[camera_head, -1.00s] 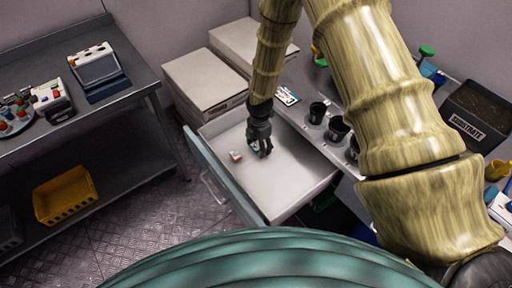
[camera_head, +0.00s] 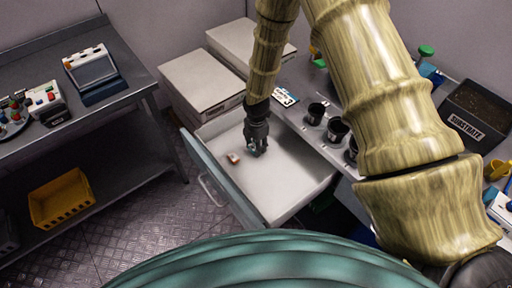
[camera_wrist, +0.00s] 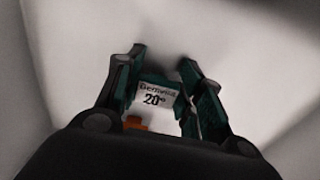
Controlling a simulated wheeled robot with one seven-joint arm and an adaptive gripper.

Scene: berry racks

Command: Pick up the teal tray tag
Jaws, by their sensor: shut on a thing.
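My gripper (camera_head: 257,151) reaches down into the open drawer (camera_head: 285,196) in the head view. In the wrist view my gripper (camera_wrist: 162,62) has its two fingers shut on the tray tag (camera_wrist: 157,95). The tag's white printed face, with "20°" on it, shows between the fingers, and its teal edges are hard to tell from the dark green fingers. Its lower part is hidden by the gripper.
Drawer walls surround the gripper. Black pots (camera_head: 337,130) stand on the bench to the right. Pale boxes (camera_head: 203,88) stand behind.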

